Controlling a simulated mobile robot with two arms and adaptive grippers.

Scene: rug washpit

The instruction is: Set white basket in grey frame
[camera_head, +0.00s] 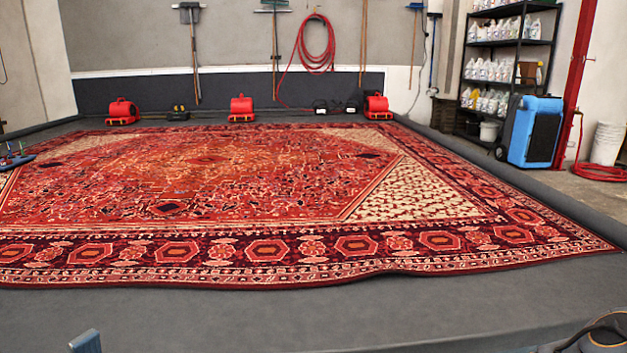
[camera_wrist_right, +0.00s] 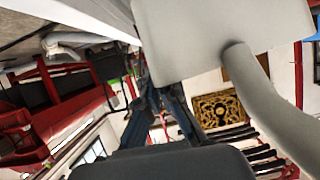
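I see no white basket and no grey frame that I can make out in either view. My right gripper (camera_wrist_right: 157,90) shows in the right wrist view as two dark bluish fingers that lean together at the tips. I see nothing held between them. A small blue-grey end piece (camera_head: 86,342) shows at the bottom left of the head view; I cannot tell what it is. My left gripper cannot be made out.
A large red patterned rug (camera_head: 230,180) covers the grey washpit floor (camera_head: 250,318). Red blowers (camera_head: 241,109) stand along the back wall. A bottle shelf (camera_head: 507,60), a blue machine (camera_head: 535,131) and a white bucket (camera_head: 607,143) stand at the right.

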